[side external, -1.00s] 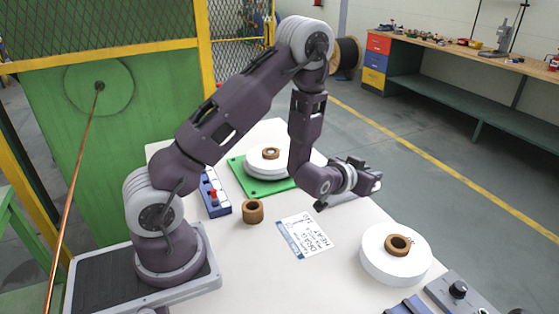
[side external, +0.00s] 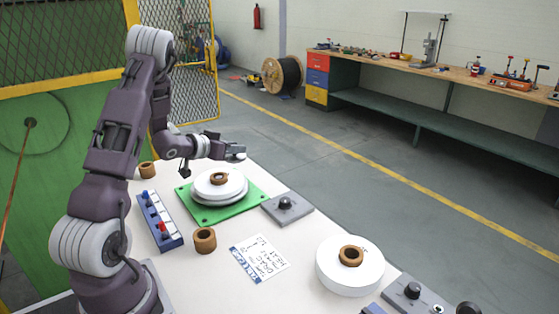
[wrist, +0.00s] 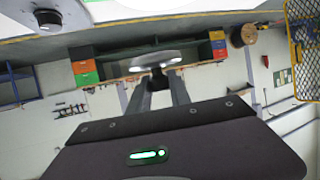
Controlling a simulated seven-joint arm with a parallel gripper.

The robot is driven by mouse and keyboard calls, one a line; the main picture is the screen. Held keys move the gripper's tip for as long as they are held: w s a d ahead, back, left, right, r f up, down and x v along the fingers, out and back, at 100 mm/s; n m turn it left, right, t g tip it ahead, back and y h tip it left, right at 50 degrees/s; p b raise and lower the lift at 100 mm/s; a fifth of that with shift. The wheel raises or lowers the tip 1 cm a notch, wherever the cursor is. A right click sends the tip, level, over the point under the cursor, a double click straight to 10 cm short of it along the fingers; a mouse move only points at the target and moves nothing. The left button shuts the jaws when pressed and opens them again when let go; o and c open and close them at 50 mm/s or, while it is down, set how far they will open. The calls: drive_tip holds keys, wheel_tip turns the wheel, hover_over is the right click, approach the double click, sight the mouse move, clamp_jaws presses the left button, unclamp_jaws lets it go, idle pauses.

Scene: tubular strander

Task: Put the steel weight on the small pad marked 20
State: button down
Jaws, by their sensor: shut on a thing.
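My gripper (side external: 233,152) is held out level above the far edge of the table, behind the green board. In the wrist view its two fingers (wrist: 158,75) are closed together on a silvery, rounded metal thing (wrist: 157,60), which looks like the steel weight. In the side view the held thing is too small to make out clearly. No mark 20 can be read. A large white disc (side external: 340,280) at the front right has a mark beside its brown ring, too small to read. I cannot tell which surface is the small pad.
The green board (side external: 205,214) carries stacked white discs (side external: 228,191) with a brown ring. Other brown rings (side external: 204,241) stand on the table. A blue box (side external: 172,238) with a red knob, a printed card (side external: 260,262) and grey knob boxes (side external: 272,209) take up room.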

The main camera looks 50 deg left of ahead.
hover_over(219, 181)
drive_tip(key=w+a, duration=0.1)
drive_tip(key=a, duration=0.2)
drive_tip(key=shift+d+f, duration=0.15)
drive_tip(key=shift+f, duration=2.85)
drive_tip(key=c, duration=1.1)
unclamp_jaws()
drive_tip(key=shift+d+f, duration=0.1)
